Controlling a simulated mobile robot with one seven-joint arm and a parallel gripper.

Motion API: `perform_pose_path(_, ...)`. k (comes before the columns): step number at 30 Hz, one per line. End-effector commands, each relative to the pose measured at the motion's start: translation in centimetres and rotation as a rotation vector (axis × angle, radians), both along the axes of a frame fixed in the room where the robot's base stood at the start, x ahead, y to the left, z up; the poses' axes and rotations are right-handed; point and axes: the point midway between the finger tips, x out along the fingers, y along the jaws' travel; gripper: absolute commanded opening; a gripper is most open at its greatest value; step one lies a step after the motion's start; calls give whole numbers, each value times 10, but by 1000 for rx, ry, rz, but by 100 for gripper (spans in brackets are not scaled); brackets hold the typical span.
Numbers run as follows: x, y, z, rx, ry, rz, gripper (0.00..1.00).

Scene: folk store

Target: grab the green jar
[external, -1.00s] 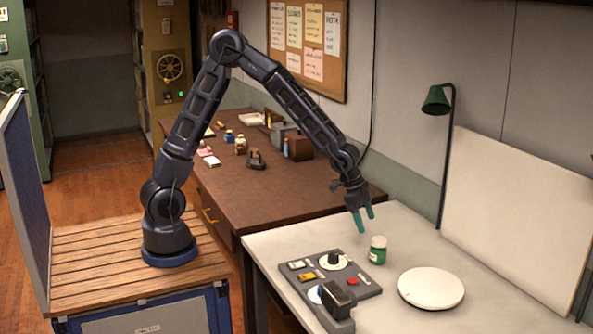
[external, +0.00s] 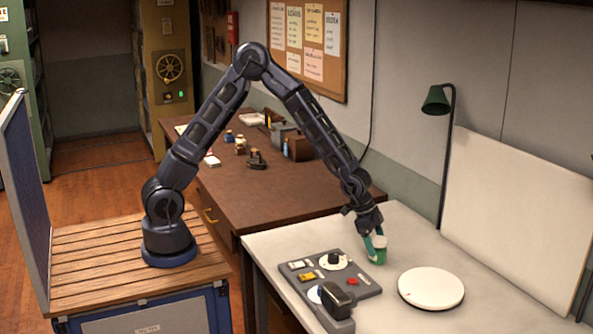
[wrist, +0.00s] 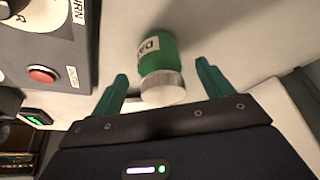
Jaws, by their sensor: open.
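The green jar (external: 377,256) stands upright on the pale table, between the control panel and the white round disc. It has a whitish lid and a white label. In the wrist view the jar (wrist: 158,52) lies ahead, between the two teal fingers, with the lid nearest the palm. My gripper (wrist: 162,85) is open, with one finger on each side of the jar and a visible gap on both sides. In the external view my gripper (external: 373,238) is down at the jar and its fingers partly hide the jar's upper part.
The grey control panel (external: 300,268) with knobs and a red button sits close left of the jar. The white round disc (external: 431,288) lies to the right. A green lamp (external: 437,100) and a leaning white board (external: 515,215) stand behind. The table's front right is clear.

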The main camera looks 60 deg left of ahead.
Motion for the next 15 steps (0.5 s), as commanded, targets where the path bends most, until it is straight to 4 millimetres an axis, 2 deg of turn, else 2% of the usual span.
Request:
perform_pose_path(6, 8, -9, -26, 1, 1, -2, 79)
perform_pose_path(14, 9, -10, -29, 0, 0, 0, 79)
perform_pose_path(15, 9, -10, -29, 0, 0, 0, 73)
